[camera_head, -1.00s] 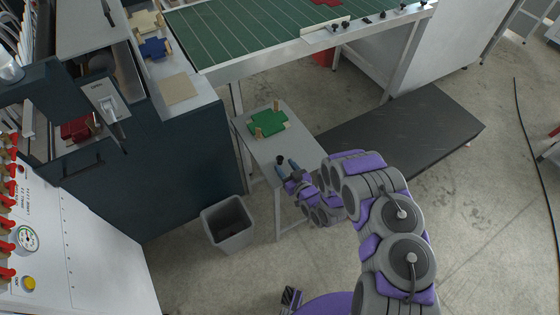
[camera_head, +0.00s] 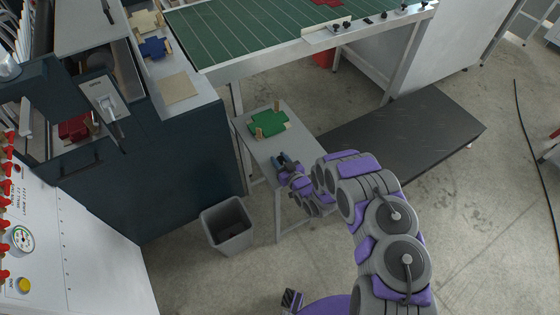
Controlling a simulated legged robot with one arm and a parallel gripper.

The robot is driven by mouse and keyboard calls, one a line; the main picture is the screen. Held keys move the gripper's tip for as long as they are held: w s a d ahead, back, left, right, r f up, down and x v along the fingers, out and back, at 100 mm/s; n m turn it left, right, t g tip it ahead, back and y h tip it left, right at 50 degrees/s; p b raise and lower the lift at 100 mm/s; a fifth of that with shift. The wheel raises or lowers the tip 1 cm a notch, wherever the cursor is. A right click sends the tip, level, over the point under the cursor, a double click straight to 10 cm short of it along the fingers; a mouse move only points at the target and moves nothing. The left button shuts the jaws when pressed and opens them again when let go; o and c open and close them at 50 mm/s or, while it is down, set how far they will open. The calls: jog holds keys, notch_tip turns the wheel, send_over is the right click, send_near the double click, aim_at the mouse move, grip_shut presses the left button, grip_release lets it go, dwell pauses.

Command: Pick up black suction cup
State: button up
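My gripper (camera_head: 283,163) is over the small grey side table (camera_head: 251,148), right of its middle, with its blue fingers pointing toward the back of the table. The black suction cup (camera_head: 281,157) is a tiny dark shape at the fingertips, largely hidden by them. I cannot tell whether the fingers touch it or have shut on it.
A green flat piece (camera_head: 267,123) with wooden blocks lies at the back of the side table. A grey bin (camera_head: 227,224) stands in front, a dark cabinet (camera_head: 160,165) at left. A low black platform (camera_head: 405,135) is at right.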

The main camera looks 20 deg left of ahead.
aim_at(280, 161)
jog(key=shift+d, duration=0.1)
jog(key=shift+c, duration=1.3)
jog(key=shift+r, duration=0.55)
notch_tip(280, 161, up, 2)
jog(key=shift+r+p, duration=0.2)
jog(key=shift+p, duration=0.5)
jog(key=shift+s+d+r, duration=0.1)
jog(key=shift+s+r, duration=0.1)
jog(key=shift+s, duration=0.45)
jog(key=shift+c, duration=0.2)
jog(key=s+d+p, duration=0.1)
jog(key=s+p, duration=0.1)
jog(key=s, duration=0.4)
jog(key=s+d+r+p, duration=0.1)
jog(key=s+d+p, duration=0.1)
jog(key=s, duration=0.4)
jog(key=shift+s+p, duration=0.2)
jog(key=shift+p, duration=0.45)
